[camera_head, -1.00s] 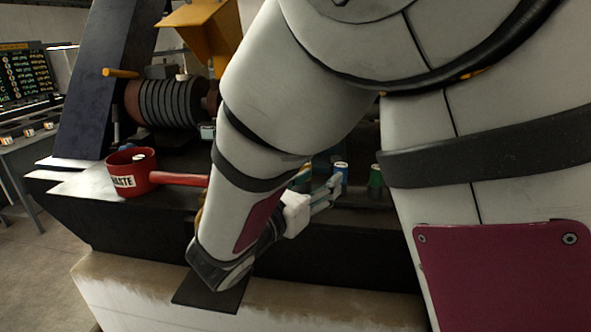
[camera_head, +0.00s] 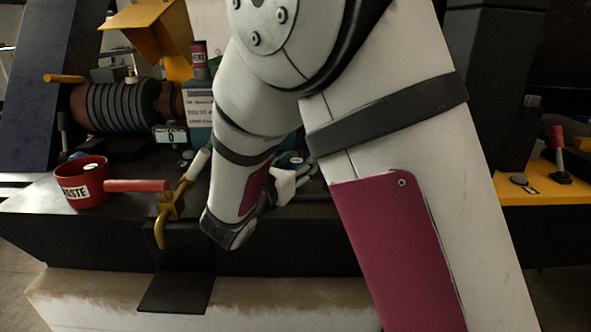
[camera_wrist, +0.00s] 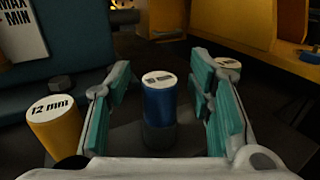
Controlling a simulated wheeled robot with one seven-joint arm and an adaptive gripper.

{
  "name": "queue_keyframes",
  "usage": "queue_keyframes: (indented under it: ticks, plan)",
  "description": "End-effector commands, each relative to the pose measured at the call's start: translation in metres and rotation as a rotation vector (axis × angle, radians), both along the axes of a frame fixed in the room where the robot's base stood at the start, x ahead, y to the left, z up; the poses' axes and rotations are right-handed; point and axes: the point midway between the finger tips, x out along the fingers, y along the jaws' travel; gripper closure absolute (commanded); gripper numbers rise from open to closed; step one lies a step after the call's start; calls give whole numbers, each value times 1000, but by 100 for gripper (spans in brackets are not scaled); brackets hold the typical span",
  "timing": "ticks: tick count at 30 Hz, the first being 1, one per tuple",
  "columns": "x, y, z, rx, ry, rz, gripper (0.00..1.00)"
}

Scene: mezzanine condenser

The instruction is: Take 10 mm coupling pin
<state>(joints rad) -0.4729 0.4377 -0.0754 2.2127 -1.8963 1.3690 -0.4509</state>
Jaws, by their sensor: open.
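In the wrist view a blue pin (camera_wrist: 160,105) with a dark lower part and a white top stands upright between the fingers of my gripper (camera_wrist: 160,103). The fingers are open, with teal pads on either side of the pin and visible gaps. A yellow pin (camera_wrist: 55,125) marked "12 mm" stands outside the left finger. In the head view my gripper (camera_head: 292,180) is low over the dark bench, partly hidden by my arm.
A red pot marked "WASTE" (camera_head: 80,185) stands at the left of the bench, with a red handle and a yellow bent lever (camera_head: 168,205) to its right. A ribbed dark cylinder (camera_head: 120,107) is behind. A yellow surface (camera_head: 530,185) lies at the right.

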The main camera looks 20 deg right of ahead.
Motion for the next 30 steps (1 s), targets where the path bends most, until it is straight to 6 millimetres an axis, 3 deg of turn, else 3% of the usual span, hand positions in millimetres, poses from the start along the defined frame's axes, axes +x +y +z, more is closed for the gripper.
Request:
queue_keyframes:
  ticks: [2, 8, 20, 30]
  plan:
    - [0, 0, 0, 0, 0, 0, 57]
    - [0, 0, 0, 0, 0, 0, 100]
    - [0, 0, 2, 1, -1, 0, 100]
    - [1, 1, 34, 5, -5, 0, 100]
